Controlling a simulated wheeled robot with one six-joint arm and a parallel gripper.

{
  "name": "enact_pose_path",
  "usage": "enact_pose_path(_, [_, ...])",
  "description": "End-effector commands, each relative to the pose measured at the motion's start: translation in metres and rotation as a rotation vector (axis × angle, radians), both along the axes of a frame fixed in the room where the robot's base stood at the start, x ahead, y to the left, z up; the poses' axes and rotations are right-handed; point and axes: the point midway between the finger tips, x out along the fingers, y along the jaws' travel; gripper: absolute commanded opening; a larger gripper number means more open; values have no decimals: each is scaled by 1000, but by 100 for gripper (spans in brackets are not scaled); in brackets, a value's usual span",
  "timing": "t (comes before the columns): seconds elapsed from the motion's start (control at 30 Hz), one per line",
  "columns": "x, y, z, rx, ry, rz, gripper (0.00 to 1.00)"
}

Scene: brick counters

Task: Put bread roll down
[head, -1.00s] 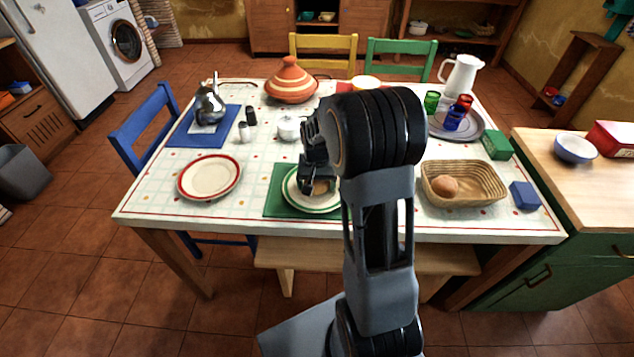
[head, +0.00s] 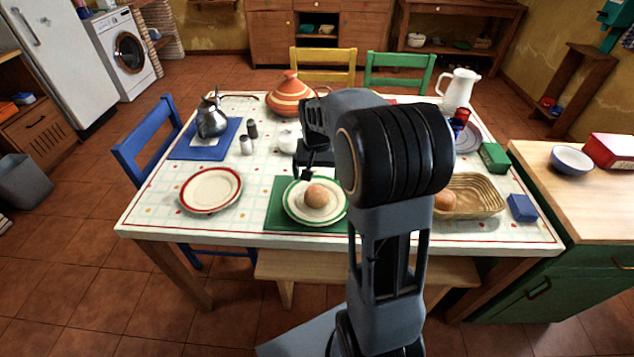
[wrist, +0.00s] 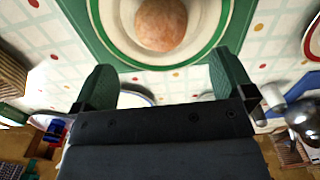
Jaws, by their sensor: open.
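A round brown bread roll (head: 317,196) rests on the white plate with green rings (head: 296,211), which lies on a green placemat (head: 272,220). The wrist view shows the roll (wrist: 161,24) near the plate's middle, beyond my fingertips. My gripper (head: 306,172) is open and empty, above and just behind the plate in the head view. In the wrist view its two fingers (wrist: 160,82) stand wide apart with nothing between them. A second roll (head: 445,202) lies in the wicker basket (head: 482,205), partly hidden by my arm.
A red-rimmed plate (head: 211,190) is at left. Salt and pepper shakers (head: 246,146), a white lidded pot (head: 287,139) and a striped tagine (head: 291,95) stand behind my gripper. A blue block (head: 522,208) is by the basket. The tablecloth between the plates is clear.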

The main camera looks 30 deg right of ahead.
Motion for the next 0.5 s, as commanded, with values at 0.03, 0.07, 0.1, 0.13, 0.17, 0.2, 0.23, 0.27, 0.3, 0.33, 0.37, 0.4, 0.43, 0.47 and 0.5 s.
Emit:
enact_pose_path(0.03, [1, 0, 8, -1, -3, 0, 100])
enact_pose_path(0.07, [1, 0, 11, -1, -3, 0, 100])
enact_pose_path(0.1, [1, 0, 15, 0, -2, 0, 100])
enact_pose_path(0.13, [1, 0, 17, -1, -3, 0, 100])
enact_pose_path(0.17, [0, 0, 20, -1, -3, 1, 100])
enact_pose_path(0.2, [-2, 2, 23, -1, -5, 6, 100])
enact_pose_path(0.23, [-4, 4, 26, -2, -9, 14, 100])
enact_pose_path(0.27, [-7, 7, 29, -3, -16, 25, 100])
enact_pose_path(0.3, [-14, 13, 34, -6, -28, 48, 100])
enact_pose_path(0.33, [-21, 19, 37, -8, -39, 68, 100])
enact_pose_path(0.37, [-28, 25, 41, -10, -51, 92, 100])
enact_pose_path(0.4, [-40, 34, 45, -14, -72, 129, 100])
enact_pose_path(0.43, [-49, 40, 47, -17, -86, 156, 100])
enact_pose_path(0.47, [-59, 47, 49, -21, -101, 187, 100])
enact_pose_path(0.5, [-72, 54, 50, -25, -121, 223, 100])
